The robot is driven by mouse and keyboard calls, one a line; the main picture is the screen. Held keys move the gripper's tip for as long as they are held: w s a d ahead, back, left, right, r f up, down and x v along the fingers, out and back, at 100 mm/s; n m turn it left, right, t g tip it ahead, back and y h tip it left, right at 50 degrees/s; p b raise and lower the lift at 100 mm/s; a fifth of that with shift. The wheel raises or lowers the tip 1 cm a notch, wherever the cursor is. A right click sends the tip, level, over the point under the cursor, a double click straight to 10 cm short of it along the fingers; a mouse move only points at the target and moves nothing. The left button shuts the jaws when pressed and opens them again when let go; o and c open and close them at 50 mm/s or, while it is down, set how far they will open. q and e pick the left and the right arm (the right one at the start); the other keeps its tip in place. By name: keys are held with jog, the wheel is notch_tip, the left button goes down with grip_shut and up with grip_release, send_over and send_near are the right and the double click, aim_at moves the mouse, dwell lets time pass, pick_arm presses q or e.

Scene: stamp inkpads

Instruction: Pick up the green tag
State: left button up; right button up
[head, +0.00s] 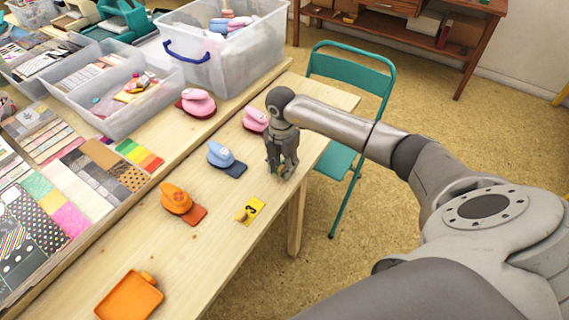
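My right gripper (282,170) points down at the right edge of the wooden table, in the right half of the table's far part. Its fingers look apart, one on each side of a small green patch (280,168), which is probably the green tag. Most of that patch is hidden behind the fingers, and I cannot tell whether they touch it. A yellow tag (250,210) with a dark mark lies flat on the table nearer to me. My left gripper is not in view.
Stamp inkpads stand on the table: blue (222,157), orange (180,202), pink (255,120) and dark pink (196,103). An orange tray (130,297) lies at the front. Clear bins stand behind. A teal folding chair (345,158) stands right of the table.

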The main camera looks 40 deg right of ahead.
jog(key=c, duration=0.8)
